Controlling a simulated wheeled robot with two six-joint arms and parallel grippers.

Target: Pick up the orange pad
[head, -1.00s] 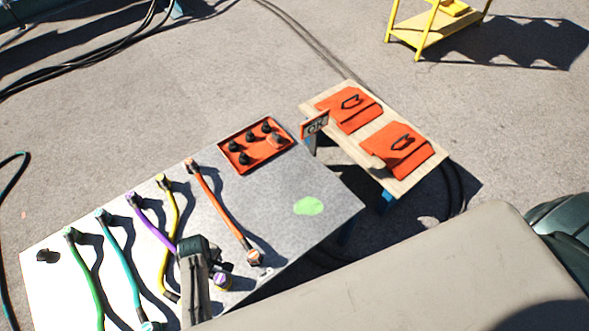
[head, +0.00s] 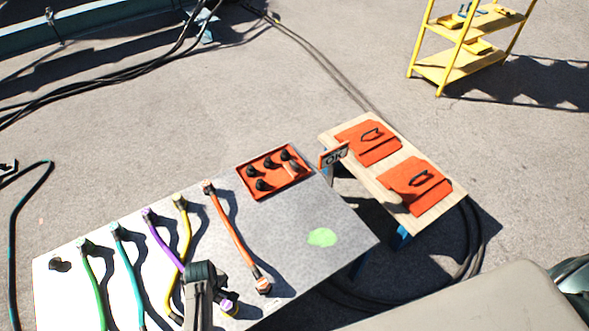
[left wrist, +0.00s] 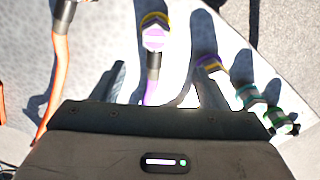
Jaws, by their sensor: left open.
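Two orange pads, each with a black handle on top, lie on a light wooden bench (head: 393,187) in the head view. One pad (head: 368,143) is at the far end and the other pad (head: 416,186) at the near end. My left gripper (head: 217,288) is over the grey table's near side, well left of both pads. In the left wrist view its open fingers (left wrist: 162,88) show with a purple cable below and between them; nothing is clearly held. No pad is identifiable there. My right gripper is not in view.
The grey table (head: 290,215) carries several coloured cables, an orange tray (head: 274,171) with black knobs and a light green spot (head: 321,237). A yellow shelf (head: 470,45) stands at upper right. Black hoses lie on the ground.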

